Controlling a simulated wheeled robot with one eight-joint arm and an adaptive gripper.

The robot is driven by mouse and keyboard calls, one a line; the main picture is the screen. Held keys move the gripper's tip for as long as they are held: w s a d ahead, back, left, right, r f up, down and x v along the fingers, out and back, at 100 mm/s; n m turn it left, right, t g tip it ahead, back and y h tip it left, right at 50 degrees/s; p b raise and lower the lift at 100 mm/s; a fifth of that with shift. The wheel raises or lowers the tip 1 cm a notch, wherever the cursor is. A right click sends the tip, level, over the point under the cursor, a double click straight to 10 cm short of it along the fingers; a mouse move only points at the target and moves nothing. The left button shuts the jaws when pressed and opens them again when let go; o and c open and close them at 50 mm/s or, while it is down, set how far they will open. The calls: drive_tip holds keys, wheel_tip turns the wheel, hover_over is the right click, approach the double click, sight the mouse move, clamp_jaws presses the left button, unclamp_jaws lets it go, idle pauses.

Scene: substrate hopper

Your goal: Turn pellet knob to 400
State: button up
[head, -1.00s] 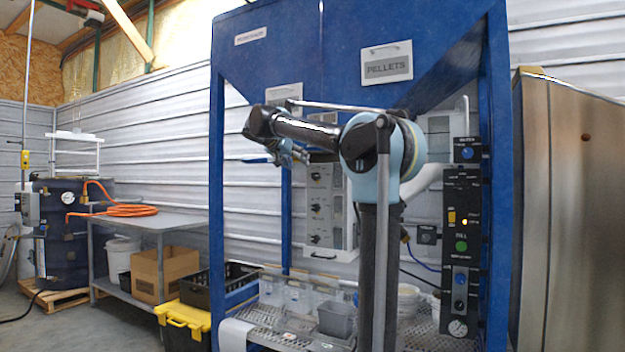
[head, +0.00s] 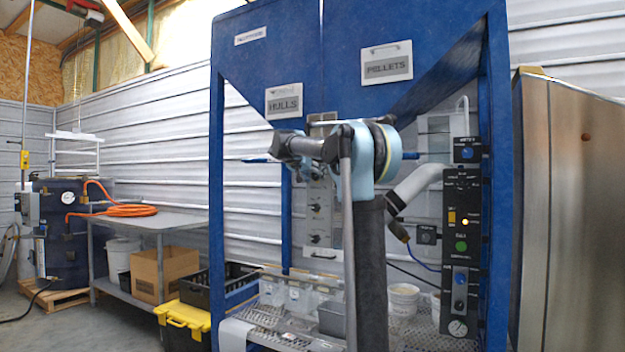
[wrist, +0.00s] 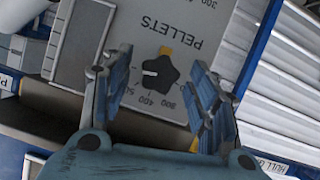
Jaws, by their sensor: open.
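In the wrist view the pellet knob (wrist: 161,74) is a black knob on a light grey panel with upside-down PELLETS lettering. A short white mark on the knob points left in the picture. My gripper (wrist: 160,66) is open, with one blue finger on each side of the knob. The fingers appear apart from the knob; I cannot tell their depth. In the head view my arm hides the gripper and part of the knob panel (head: 327,237).
A second dial's numbers show at the top of the wrist view. In the head view the blue hopper frame (head: 217,180) stands around the panel. A black control box (head: 461,255) is at right, with a grey pipe (head: 420,182) beside my arm. Clear bins stand below.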

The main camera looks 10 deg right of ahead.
drive_tip(key=c, duration=1.1)
drive_tip(key=shift+o, duration=0.2)
drive_tip(key=shift+a, duration=0.1)
